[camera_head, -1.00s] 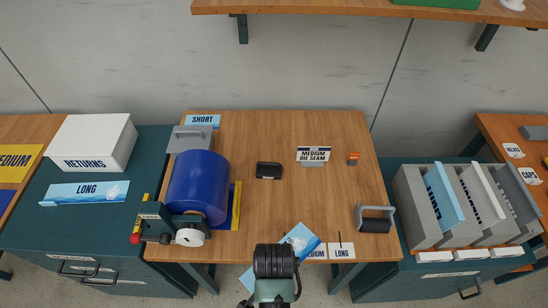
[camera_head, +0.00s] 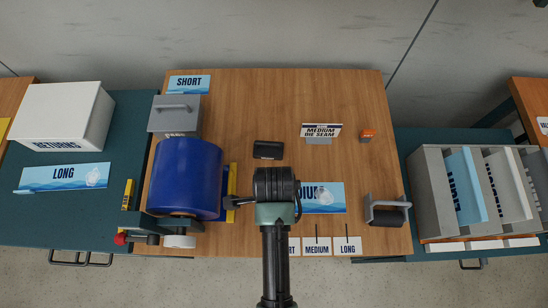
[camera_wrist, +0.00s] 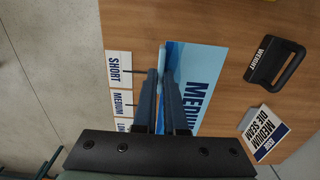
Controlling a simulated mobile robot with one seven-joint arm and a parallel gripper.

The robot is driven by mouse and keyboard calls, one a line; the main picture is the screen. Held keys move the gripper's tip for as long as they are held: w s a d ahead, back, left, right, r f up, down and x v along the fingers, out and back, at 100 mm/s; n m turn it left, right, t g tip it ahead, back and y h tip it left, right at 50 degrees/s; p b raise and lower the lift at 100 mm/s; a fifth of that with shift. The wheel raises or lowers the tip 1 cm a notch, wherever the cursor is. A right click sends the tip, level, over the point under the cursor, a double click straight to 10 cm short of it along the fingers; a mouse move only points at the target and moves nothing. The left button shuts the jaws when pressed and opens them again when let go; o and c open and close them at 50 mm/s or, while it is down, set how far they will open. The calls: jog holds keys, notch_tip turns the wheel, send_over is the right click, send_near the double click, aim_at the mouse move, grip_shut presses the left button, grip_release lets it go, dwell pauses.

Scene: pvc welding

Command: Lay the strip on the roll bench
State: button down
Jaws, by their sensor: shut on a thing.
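The strip is light blue, printed MEDIUM, and shows to the right of my wrist in the head view (camera_head: 325,199). In the wrist view the strip (camera_wrist: 196,65) lies roughly flat over the wooden top, with one edge between my fingers. My gripper (camera_wrist: 165,78) is shut on that edge; in the head view my wrist hides the fingers and part of the strip. The roll bench (camera_head: 330,90) is a wooden table bearing a big blue roll (camera_head: 185,178) at left. The strip is over the bench's front middle; I cannot tell whether it touches the top.
A black weight (camera_head: 268,150) and a MEDIUM die seam sign (camera_head: 321,131) stand behind the strip. SHORT, MEDIUM and LONG cards (camera_head: 317,247) line the front edge. A LONG strip (camera_head: 65,177) lies on the left counter.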

jog(key=shift+f, duration=2.65)
jog(key=c, duration=1)
grip_release()
jog(key=shift+f, duration=0.1)
